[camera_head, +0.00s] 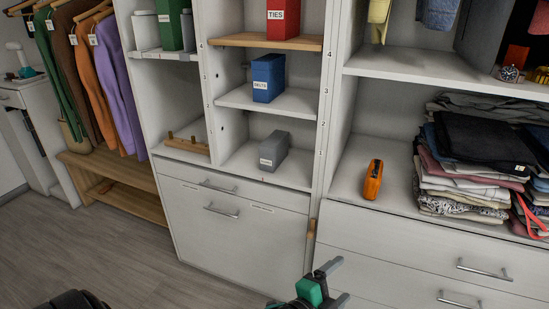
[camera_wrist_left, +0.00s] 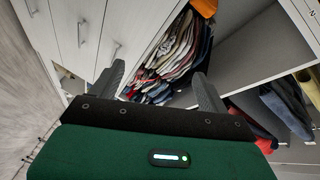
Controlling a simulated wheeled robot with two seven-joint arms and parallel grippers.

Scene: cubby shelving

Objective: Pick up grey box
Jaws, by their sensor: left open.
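The grey box (camera_head: 274,150) lies in the lowest cubby of the middle column, on the shelf board (camera_head: 270,173) above the drawers, with a white label on its end facing me. My left gripper (camera_head: 337,282) is low at the bottom of the head view, in front of the lower cabinet and well apart from the box. It is open and empty; its two dark fingers are spread in the left wrist view (camera_wrist_left: 158,82). I do not make out the grey box in the left wrist view. My right gripper is not in view.
A blue box (camera_head: 268,78) stands one shelf higher, and a red box (camera_head: 283,18) above it. A wooden rack (camera_head: 187,144) sits in the cubby to the left. An orange object (camera_head: 373,180) and stacked clothes (camera_head: 470,165) are on the right shelf. Upright dividers flank the grey box.

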